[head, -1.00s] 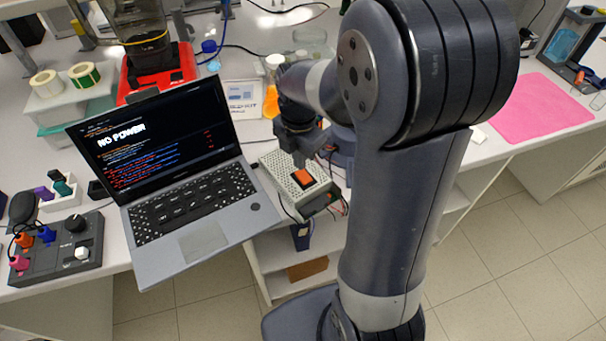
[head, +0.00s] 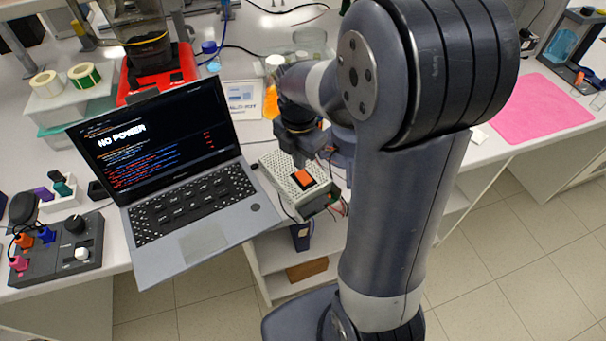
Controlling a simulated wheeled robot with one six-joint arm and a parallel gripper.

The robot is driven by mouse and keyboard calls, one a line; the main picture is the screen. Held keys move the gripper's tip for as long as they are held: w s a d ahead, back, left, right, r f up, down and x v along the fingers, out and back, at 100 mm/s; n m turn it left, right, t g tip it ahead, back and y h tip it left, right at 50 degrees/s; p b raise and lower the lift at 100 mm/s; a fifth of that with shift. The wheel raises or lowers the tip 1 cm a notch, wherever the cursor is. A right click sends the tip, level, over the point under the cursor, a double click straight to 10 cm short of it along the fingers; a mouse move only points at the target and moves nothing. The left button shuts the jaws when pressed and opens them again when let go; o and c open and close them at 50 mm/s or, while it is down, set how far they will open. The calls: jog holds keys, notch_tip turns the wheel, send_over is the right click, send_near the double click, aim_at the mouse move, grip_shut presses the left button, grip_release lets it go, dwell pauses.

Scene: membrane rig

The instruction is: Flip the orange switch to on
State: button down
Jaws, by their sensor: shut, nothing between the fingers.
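The orange switch (head: 303,178) sits in a dark frame on top of a white perforated box (head: 285,186) at the bench's front edge, right of the laptop. I cannot tell its exact tilt at this size. My gripper (head: 301,161) points down just behind the switch, its fingers shut and empty. The fingertips are close to the switch's far edge; whether they touch it I cannot tell. The laptop (head: 190,225) screen reads "NO POWER".
A control box with knobs and plugs (head: 60,250) stands at the left. A flask with orange liquid (head: 271,98) and a printed card (head: 242,98) are behind the switch box. A pink mat (head: 540,115) lies far right. My arm hides much of the bench's middle.

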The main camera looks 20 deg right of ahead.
jog(key=shift+f+b, duration=0.7)
jog(key=shift+f, duration=0.3)
dwell(0.9)
jog(key=shift+r, duration=0.1)
notch_tip(320, 180, up, 7)
jog(key=p, duration=0.6)
dwell(0.5)
notch_tip(320, 180, down, 7)
jog(key=b, duration=0.6)
jog(key=shift+r, duration=0.1)
